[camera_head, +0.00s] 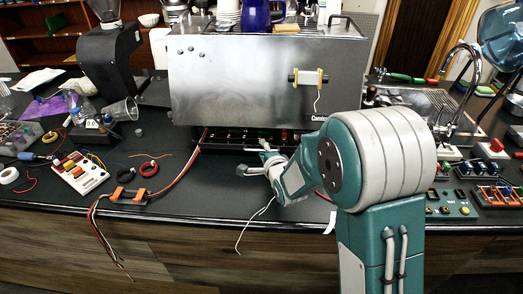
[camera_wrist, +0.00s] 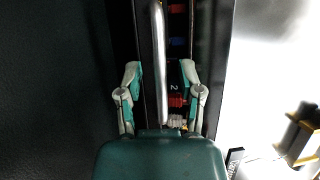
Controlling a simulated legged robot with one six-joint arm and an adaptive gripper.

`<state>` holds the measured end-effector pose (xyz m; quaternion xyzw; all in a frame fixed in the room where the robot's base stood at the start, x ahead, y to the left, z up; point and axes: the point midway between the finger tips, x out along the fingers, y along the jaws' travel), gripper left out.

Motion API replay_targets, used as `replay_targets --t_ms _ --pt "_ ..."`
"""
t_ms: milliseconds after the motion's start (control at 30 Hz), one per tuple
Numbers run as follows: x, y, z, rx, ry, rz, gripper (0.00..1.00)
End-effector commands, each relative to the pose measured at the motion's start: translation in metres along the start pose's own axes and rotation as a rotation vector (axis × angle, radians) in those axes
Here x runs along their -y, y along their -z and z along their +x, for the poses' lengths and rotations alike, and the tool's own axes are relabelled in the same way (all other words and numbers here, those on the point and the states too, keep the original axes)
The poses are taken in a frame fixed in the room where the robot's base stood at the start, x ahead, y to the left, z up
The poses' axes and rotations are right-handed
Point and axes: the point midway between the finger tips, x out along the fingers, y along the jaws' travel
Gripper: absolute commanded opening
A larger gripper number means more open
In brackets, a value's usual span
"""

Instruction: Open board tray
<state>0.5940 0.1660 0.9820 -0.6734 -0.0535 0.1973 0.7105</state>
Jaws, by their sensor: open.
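The board tray (camera_head: 232,142) is a dark strip low on the front of the steel brewer (camera_head: 260,85), with small coloured connectors along it. In the wrist view, a shiny metal handle bar (camera_wrist: 159,50) runs lengthwise in front of the tray. My gripper (camera_wrist: 160,72) is open, one finger on each side of the bar, with gaps visible. In the head view, my gripper (camera_head: 257,162) is at the tray front, partly hidden by my arm.
A roll with white wire (camera_head: 308,78) is fixed on the brewer's front. A sink tap (camera_head: 462,75) and boards stand at right. The counter before the tray is mostly clear.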

Motion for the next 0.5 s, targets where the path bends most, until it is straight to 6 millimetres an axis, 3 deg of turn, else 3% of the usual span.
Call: replay_targets --t_ms 67,100,200,500 --pt "0.0 0.003 -0.001 0.001 0.0 0.001 0.48" --pt "0.0 0.003 -0.001 0.001 0.0 0.001 0.39" --pt "0.0 0.002 -0.001 0.001 0.0 0.0 0.0" --pt "-0.001 -0.007 0.002 0.005 -0.003 -0.006 0.0"
